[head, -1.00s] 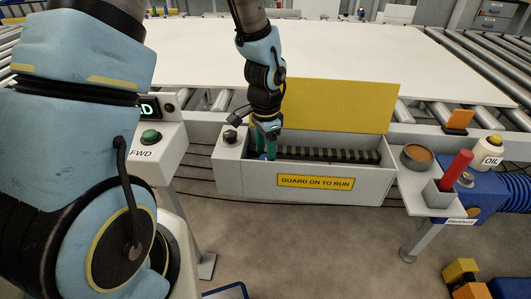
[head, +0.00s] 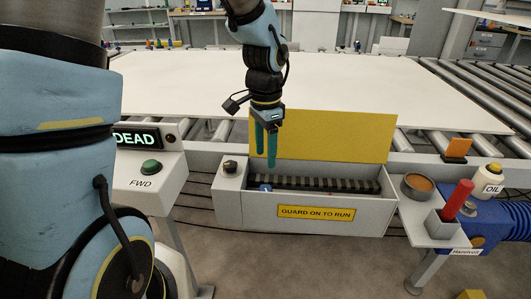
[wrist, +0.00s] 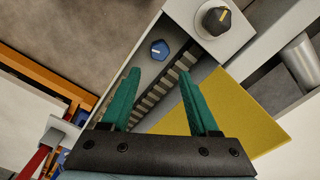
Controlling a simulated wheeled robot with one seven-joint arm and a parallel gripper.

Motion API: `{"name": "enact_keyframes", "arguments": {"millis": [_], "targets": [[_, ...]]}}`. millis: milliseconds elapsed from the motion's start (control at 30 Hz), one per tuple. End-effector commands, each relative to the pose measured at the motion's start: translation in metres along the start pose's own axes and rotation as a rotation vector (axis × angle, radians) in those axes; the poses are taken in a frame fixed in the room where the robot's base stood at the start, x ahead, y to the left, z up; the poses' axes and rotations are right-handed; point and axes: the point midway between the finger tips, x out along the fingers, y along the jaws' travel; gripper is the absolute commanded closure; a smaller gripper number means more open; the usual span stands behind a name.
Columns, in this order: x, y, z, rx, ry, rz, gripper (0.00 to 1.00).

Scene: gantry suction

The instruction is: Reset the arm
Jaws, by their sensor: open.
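My gripper (head: 265,148) hangs fingers-down above the left end of the grey guard box (head: 262,212). Its two green fingers are apart with nothing between them. In the wrist view my gripper (wrist: 160,105) is also open and empty. It points toward the box, where a ribbed dark belt or rack (wrist: 172,85) runs along the inside. A small blue knob-like part (wrist: 159,49) with a pale mark lies at one end inside the box. The yellow lid (head: 350,135) stands up open behind the box.
A panel with a green FWD button (head: 151,167) and a display reading DEAD (head: 136,138) stands at left. A black knob (head: 230,166) sits on the box's left end. At right are an orange bowl (head: 418,183), a red-handled item (head: 458,198) and an OIL bottle (head: 489,178).

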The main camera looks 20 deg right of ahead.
Motion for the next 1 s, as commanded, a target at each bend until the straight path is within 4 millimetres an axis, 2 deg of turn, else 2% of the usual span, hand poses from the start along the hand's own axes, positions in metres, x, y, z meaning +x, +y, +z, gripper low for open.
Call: {"name": "enact_keyframes", "arguments": {"millis": [167, 267, 367, 500, 600, 700, 833, 1000], "targets": [[0.000, 0.000, 0.000, -0.002, 0.000, 0.000, 0.39], [-0.004, -0.008, 0.012, -0.060, 0.002, -0.006, 0.39], [-0.013, -0.025, 0.049, -0.237, 0.010, -0.020, 0.39], [-0.032, -0.049, 0.127, -0.636, 0.039, -0.051, 0.39], [-0.042, -0.054, 0.181, -0.920, 0.066, -0.069, 0.39], [-0.049, -0.051, 0.221, -1.149, 0.093, -0.081, 0.39], [-0.052, -0.046, 0.247, -1.311, 0.116, -0.089, 0.39], [-0.052, -0.045, 0.251, -1.339, 0.119, -0.090, 0.39]]}}
